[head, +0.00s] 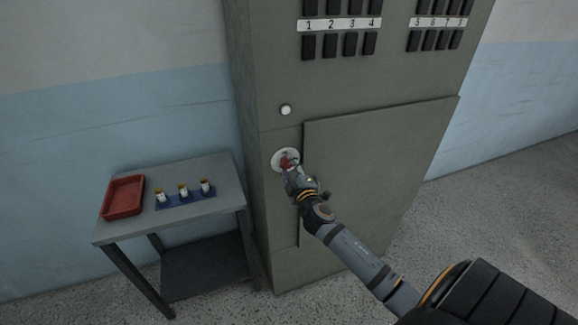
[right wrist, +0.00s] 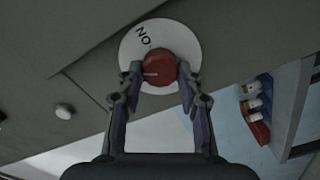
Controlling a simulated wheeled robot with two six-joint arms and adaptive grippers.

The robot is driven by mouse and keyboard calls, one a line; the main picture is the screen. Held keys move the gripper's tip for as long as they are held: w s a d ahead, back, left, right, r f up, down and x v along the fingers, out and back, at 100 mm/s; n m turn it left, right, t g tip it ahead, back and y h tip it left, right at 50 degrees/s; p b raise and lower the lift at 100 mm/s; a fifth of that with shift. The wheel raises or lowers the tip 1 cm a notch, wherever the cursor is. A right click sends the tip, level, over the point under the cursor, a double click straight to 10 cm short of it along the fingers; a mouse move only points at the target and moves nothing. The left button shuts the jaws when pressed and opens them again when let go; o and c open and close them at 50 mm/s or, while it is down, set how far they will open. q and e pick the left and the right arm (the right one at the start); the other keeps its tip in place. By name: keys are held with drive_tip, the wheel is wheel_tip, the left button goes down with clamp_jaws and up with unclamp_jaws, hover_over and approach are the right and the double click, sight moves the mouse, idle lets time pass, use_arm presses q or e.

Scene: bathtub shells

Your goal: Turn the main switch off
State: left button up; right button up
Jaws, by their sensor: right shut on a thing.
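The main switch is a red round knob (right wrist: 159,67) on a white disc (right wrist: 181,40) on the front of a grey-green cabinet (head: 370,185). Letters that look like "ON" show on the disc in the right wrist view, and a pale line marks the knob. In the head view the disc (head: 279,157) is partly covered by my right gripper (head: 289,166). My right gripper, also in the right wrist view (right wrist: 160,76), is shut on the knob, with one finger on each side. My left gripper is not in view.
A white round button (head: 285,110) sits above the switch. Numbered black breakers (head: 340,44) are higher up. A grey table (head: 218,171) at the left holds a red tray (head: 124,197) and a blue holder (head: 186,200) with several small fuse-like pieces.

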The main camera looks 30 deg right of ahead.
drive_tip(key=n+p, duration=0.1)
drive_tip(key=n, duration=0.4)
drive_tip(key=shift+f+n, duration=0.15)
drive_tip(key=shift+n, duration=0.15)
idle(0.4)
drive_tip(key=o, duration=1.2)
drive_tip(key=shift+c, duration=0.2)
drive_tip(key=v, duration=1.2)
drive_tip(key=shift+f, duration=0.15)
